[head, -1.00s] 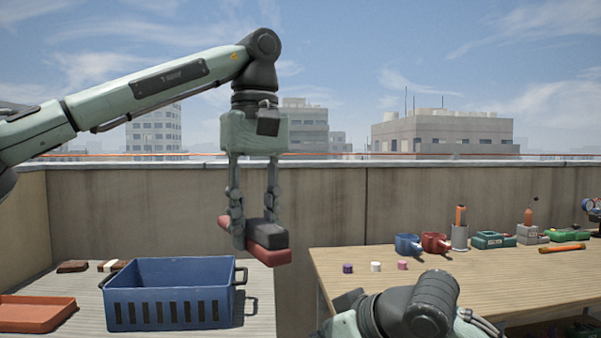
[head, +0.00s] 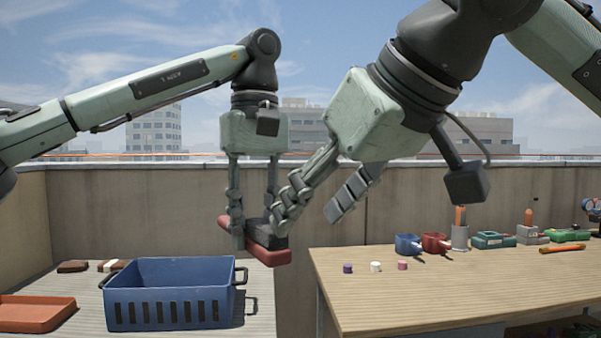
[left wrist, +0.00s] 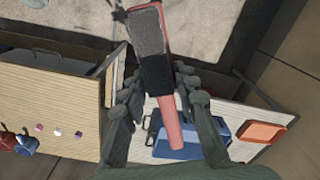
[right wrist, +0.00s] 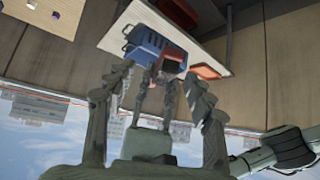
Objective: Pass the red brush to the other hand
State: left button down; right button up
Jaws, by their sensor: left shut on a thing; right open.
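The red brush (head: 270,257), with a dark block of bristles on one side, is held above the gap between the two tables. My left gripper (head: 252,232) points down and is shut on it; the left wrist view shows the red handle (left wrist: 169,125) and dark bristles (left wrist: 152,60) between its fingers. My right gripper (head: 309,216) is open and slants down from the right. One of its fingers overlaps the brush's dark part in the head view; I cannot tell whether they touch. In the right wrist view the brush (right wrist: 172,52) shows between and beyond the open fingers.
A blue crate (head: 168,314) and an orange tray (head: 36,314) stand on the left table. The right wooden table (head: 440,285) holds blue and red mugs, several small caps and tools. A concrete parapet (head: 120,215) runs behind.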

aim_at(270, 228)
notch_tip(270, 228, up, 4)
jog(key=s+a+m, duration=0.1)
jog(key=s+a, duration=0.1)
jog(key=x, duration=1.2)
jog(key=shift+w+d+f, duration=0.15)
jog(key=shift+w+d, duration=0.05)
jog(key=shift+d, duration=0.15)
grip_shut()
pick_arm(q)
jog(key=c, duration=1.1)
grip_release()
